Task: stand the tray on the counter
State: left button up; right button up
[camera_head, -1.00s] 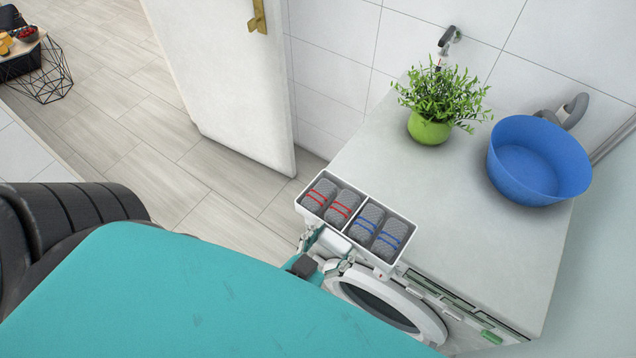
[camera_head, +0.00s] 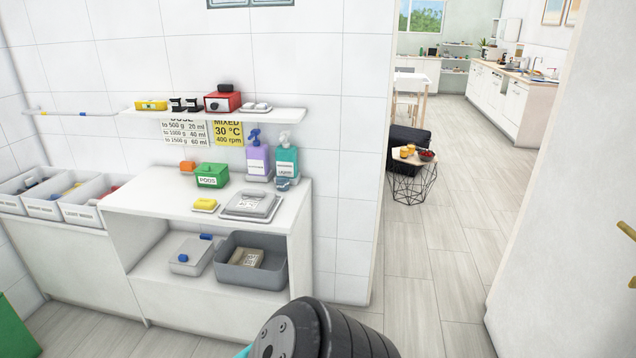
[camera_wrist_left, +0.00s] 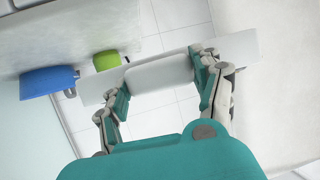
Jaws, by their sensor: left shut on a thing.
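In the left wrist view, my left gripper (camera_wrist_left: 160,76) is shut on the white tray (camera_wrist_left: 240,48), with a finger at each side of its grey-white middle part. The tray's contents are hidden from this side. The head view shows neither the tray nor my grippers, only a dark part of my arm at the bottom. A white counter (camera_head: 135,198) stands left of centre there, against the tiled wall. A pale worktop (camera_wrist_left: 70,35) with a blue tub (camera_wrist_left: 48,80) and a green pot (camera_wrist_left: 106,60) shows in the wrist view.
The counter bears a green PODS box (camera_head: 212,175), a yellow item (camera_head: 205,205), a grey scale-like item (camera_head: 250,205) and bottles at the back. Its front left top looks clear. A wall shelf (camera_head: 215,114) hangs above. Bins (camera_head: 45,206) stand left. Open floor (camera_head: 430,260) lies right.

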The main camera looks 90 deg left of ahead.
aim_at(146, 193)
jog(key=k+j+u, duration=0.1)
jog(key=u, duration=0.35)
jog(key=j+u, duration=0.25)
jog(key=u, duration=0.2)
jog(key=j+u, duration=0.2)
jog(key=u, duration=0.25)
jog(key=j+u, duration=0.25)
jog(key=u, duration=0.2)
jog(key=j+u, duration=0.15)
jog(key=j, duration=0.3)
jog(key=i+j+u, duration=0.1)
jog(key=j, duration=0.3)
jog(key=i+j+u, duration=0.15)
jog(key=j, duration=0.3)
jog(key=i+j+u, duration=0.15)
jog(key=j, duration=0.25)
jog(key=i+j+u, duration=0.15)
jog(key=j, duration=0.25)
jog(key=i+j+u, duration=0.1)
jog(key=j, duration=0.3)
